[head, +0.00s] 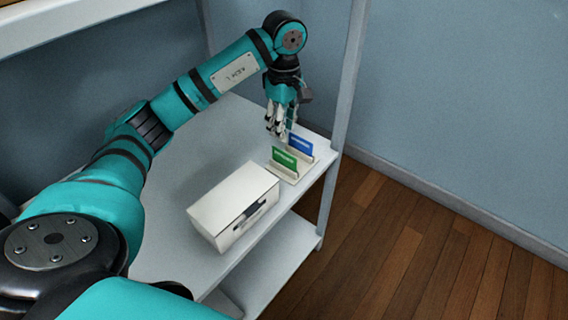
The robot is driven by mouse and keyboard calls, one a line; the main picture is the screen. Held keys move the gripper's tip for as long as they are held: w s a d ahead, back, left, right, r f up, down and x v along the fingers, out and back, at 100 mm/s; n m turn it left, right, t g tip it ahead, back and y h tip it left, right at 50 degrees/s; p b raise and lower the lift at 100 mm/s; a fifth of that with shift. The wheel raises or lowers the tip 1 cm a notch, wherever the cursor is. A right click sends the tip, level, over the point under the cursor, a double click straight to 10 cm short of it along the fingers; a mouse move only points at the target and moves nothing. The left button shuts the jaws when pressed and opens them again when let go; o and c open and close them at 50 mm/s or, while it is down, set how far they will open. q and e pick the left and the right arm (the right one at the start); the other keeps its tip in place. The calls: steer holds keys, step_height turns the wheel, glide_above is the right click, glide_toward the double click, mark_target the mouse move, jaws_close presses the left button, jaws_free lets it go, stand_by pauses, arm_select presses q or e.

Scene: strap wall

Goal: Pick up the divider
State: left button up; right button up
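Two upright cards stand in small pale holders on the white shelf: a green one (285,159) in front and a blue one (300,145) just behind it. I cannot tell for certain which of them is the divider. My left gripper (276,130) points down above the shelf, just behind and to the left of the cards. Its fingertips are close to the blue card in the picture, but contact does not show. The fingers are small and partly overlap, so their opening is unclear. My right gripper is not in view.
A white box (225,199) with a dark slot on its front stands on the shelf, left of and nearer than the cards. A grey shelf post (345,85) rises right of the gripper. A lower shelf (280,258) lies beneath. The shelf top (190,160) behind the box is clear.

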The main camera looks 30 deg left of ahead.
mark_target(284, 157)
arm_select(q)
step_height(284, 157, down, 5)
steer(key=shift+r, duration=0.1)
steer(key=shift+s+d+f+b, duration=0.15)
steer(key=shift+f+b, duration=0.2)
steer(key=shift+f, duration=1)
steer(key=shift+s+d+f+b, duration=0.15)
steer(key=shift+f+b, duration=0.15)
steer(key=shift+f, duration=1)
jaws_close()
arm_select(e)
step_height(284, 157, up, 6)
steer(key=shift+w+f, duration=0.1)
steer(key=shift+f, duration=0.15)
